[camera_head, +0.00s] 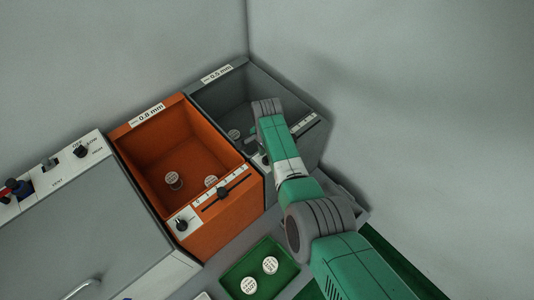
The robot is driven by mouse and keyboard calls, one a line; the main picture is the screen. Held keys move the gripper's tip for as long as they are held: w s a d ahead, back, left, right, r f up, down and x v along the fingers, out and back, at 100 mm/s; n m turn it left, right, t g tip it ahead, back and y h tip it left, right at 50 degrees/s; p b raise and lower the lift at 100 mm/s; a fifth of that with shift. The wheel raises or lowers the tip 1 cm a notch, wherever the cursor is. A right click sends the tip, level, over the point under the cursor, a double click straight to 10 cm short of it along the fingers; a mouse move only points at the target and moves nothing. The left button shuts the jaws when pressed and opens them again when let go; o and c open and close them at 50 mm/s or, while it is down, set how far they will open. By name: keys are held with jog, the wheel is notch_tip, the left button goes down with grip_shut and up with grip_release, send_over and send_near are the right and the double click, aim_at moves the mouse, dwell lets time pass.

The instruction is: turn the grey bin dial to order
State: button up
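The grey bin (228,99), labelled 0.5 mm, stands at the upper middle against the wall, and at least one round white-topped piece (234,134) lies inside. My green arm reaches in from the lower right across the bin's front panel. The bin's dial (262,159) is only partly visible at the panel's left end, beside my wrist; its setting cannot be read. My gripper (252,142) shows only as a small dark part left of the wrist, close above the dial area. I cannot tell whether it is open or touches the dial.
An orange bin (150,147), labelled 0.8 mm, adjoins on the left, with its own dial (182,225) and slider (222,192). A green tray (235,275) with white-topped pieces lies in front. A grey cabinet (90,235) fills the left.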

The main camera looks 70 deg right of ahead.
notch_tip(320, 180, up, 8)
jog(key=p, duration=0.4)
jog(key=shift+f, duration=0.1)
